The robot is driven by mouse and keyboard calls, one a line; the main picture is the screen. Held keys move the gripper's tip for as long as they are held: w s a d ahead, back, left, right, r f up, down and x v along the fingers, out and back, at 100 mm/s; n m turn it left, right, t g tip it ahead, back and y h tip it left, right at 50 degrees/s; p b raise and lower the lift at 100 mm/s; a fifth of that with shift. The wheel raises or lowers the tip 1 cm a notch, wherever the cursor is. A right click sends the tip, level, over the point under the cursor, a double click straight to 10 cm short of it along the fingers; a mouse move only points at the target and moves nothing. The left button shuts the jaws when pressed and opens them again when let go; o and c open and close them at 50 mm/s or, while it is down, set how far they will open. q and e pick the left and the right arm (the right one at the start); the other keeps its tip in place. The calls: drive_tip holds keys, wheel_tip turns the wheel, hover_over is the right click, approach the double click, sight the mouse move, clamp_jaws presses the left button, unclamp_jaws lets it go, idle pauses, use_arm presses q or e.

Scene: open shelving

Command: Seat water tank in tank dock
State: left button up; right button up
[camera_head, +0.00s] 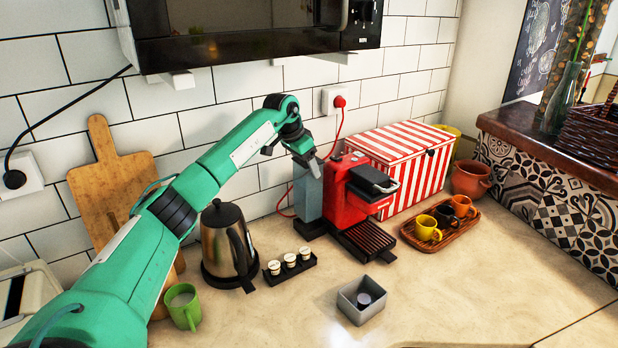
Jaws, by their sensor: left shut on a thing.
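The water tank (307,197) is a grey-blue, upright box close against the left side of the red coffee machine (345,195). My left gripper (312,165) is at its top and shut on it, with the arm coming in from the left above the counter. The tank dock (310,228) appears as a dark base at the machine's lower left, under the tank. I cannot tell whether the tank's bottom touches it or is fully down in it. My right gripper is not in view.
A steel kettle (222,240) and a black holder of capsules (290,267) stand left of the machine. A red-striped box (415,155) is behind it, and a wooden tray (440,228) of cups is right. A grey bin (350,308) sits in front. The front counter is mostly clear.

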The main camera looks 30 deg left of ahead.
use_arm(q)
drive_tip(key=shift+w+a+r+p, duration=0.1)
drive_tip(key=shift+w+a+p, duration=0.1)
drive_tip(key=shift+w, duration=0.6)
drive_tip(key=shift+w+a+r+p, duration=0.1)
drive_tip(key=shift+w+a+p, duration=0.1)
drive_tip(key=shift+w, duration=0.55)
wheel_tip(320, 180, down, 7)
drive_tip(key=shift+s+f+p, duration=0.1)
drive_tip(key=shift+f+p, duration=0.05)
drive_tip(key=shift+p, duration=0.8)
drive_tip(key=o, duration=1.4)
drive_tip(key=shift+f, duration=0.2)
drive_tip(key=o, duration=0.5)
drive_tip(key=shift+r, duration=0.1)
